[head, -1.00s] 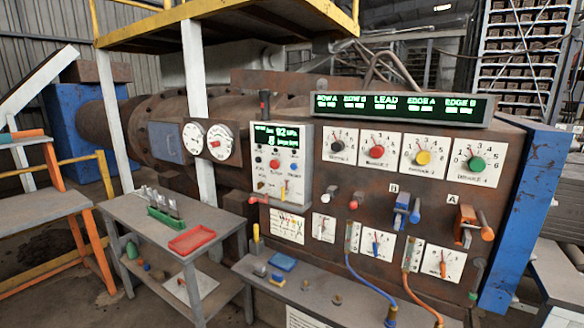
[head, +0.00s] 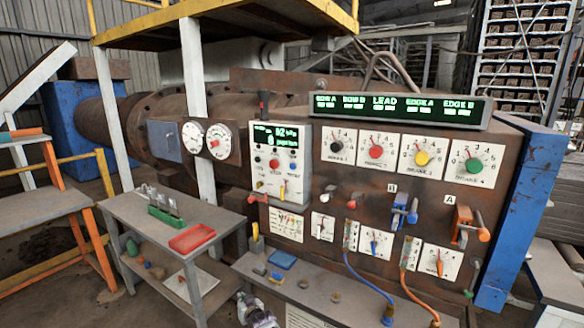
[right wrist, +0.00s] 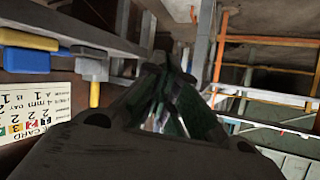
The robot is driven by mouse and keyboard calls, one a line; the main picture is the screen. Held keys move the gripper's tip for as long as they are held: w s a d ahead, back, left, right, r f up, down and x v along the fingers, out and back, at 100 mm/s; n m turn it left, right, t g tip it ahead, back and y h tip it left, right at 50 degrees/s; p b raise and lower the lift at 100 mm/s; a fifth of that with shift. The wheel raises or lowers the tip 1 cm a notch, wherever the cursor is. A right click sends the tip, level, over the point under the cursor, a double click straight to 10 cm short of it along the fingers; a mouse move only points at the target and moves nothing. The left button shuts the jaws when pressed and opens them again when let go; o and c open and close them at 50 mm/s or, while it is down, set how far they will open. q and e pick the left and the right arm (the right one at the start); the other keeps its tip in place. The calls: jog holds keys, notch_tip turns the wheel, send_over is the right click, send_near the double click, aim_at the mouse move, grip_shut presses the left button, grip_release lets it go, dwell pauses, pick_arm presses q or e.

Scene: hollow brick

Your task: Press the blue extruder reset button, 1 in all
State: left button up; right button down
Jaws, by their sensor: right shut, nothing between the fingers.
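The white control panel (head: 304,150) stands upright on the rusty machine front, with a lit green display at its top. Under the display is a row of small buttons. My right gripper (head: 245,299) shows at the bottom edge of the head view, low in front of the ledge and well below the panel. It is shut and empty. In the right wrist view its fingers (right wrist: 165,85) are together. My left gripper is out of view.
A grey ledge (head: 340,304) with small blocks runs below the panel. A grey side table (head: 150,228) with a red tray (head: 192,238) stands to the left. Levers (head: 467,226), dials and hanging cables crowd the machine front at right.

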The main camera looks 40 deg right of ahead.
jog(key=w+d+r+m+t+h, duration=0.1)
jog(key=w+d+r, duration=0.15)
jog(key=r, duration=0.45)
jog(key=w+d+r+m+t, duration=0.1)
jog(key=w+r, duration=0.2)
jog(key=r, duration=0.5)
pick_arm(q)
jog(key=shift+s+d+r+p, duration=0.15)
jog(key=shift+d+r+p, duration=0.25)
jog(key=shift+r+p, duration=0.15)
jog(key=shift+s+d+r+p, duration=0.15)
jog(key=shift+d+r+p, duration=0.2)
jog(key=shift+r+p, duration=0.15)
pick_arm(e)
jog(key=s+d+r+m+t+h, duration=0.1)
jog(key=d+r+m, duration=0.3)
jog(key=r, duration=0.7)
jog(key=s+d+r+m+t+h, duration=0.1)
jog(key=s+d+r+m+h, duration=0.1)
jog(key=r, duration=0.8)
jog(key=s+d+r+m+t+h, duration=0.1)
jog(key=d+r+m, duration=0.4)
jog(key=r, duration=0.6)
jog(key=shift+s+d+r+m+t+h, duration=0.3)
jog(key=shift+d+t+h, duration=0.2)
jog(key=shift+d+h, duration=0.45)
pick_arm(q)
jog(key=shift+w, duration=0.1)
pick_arm(e)
jog(key=shift+w+d, duration=0.1)
